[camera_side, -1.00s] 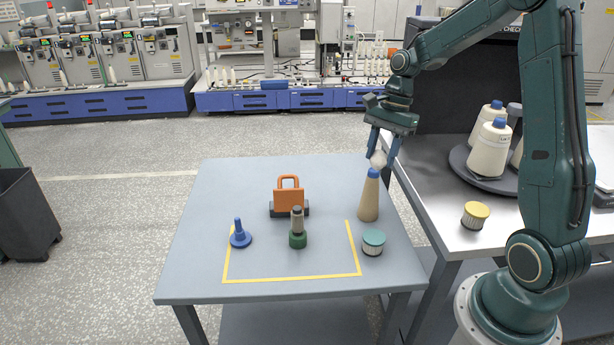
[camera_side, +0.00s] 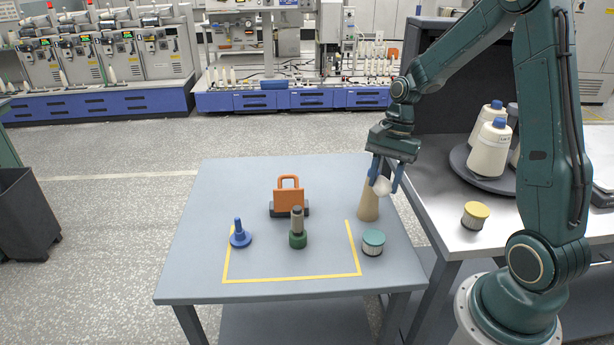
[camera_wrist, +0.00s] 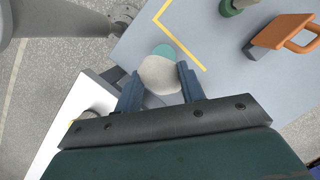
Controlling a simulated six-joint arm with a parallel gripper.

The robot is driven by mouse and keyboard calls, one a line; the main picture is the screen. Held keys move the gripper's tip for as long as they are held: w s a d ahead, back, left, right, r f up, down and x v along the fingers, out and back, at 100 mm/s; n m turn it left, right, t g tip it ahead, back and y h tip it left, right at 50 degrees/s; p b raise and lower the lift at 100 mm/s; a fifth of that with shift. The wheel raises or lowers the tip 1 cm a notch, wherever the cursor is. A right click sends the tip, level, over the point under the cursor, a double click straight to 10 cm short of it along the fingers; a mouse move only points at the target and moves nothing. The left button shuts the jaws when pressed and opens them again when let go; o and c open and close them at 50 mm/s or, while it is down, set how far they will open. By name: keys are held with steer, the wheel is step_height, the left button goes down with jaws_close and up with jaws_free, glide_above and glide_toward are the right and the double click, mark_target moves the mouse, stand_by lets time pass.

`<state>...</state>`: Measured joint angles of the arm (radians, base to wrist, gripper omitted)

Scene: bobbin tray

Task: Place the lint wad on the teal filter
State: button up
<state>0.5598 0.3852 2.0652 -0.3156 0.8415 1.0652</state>
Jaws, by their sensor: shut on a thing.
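The lint wad (camera_side: 382,187) is a small whitish lump held between the blue fingers of my gripper (camera_side: 385,182). In the wrist view the lint wad (camera_wrist: 159,75) sits between the fingertips of my gripper (camera_wrist: 158,80), and my gripper is shut on it. The teal filter (camera_side: 373,241) is a short pleated cylinder with a teal top, upright near the table's right front corner. My gripper is above and behind it in the side view. In the wrist view the teal filter (camera_wrist: 165,50) is partly hidden behind the wad.
A tan cone (camera_side: 368,205) stands close behind my gripper, its top hidden. A yellow-topped filter (camera_side: 475,214) is on the metal bench. A green-based spindle (camera_side: 298,236), blue peg (camera_side: 240,236) and orange-handled object (camera_side: 289,200) stand left.

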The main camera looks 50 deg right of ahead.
mark_target(388, 182)
steer(key=shift+f, duration=7.4)
steer(key=shift+f, duration=0.1)
steer(key=o, duration=0.9)
steer(key=shift+o, duration=0.2)
steer(key=v, duration=1.2)
steer(key=shift+a+r, duration=0.1)
steer(key=shift+r, duration=0.15)
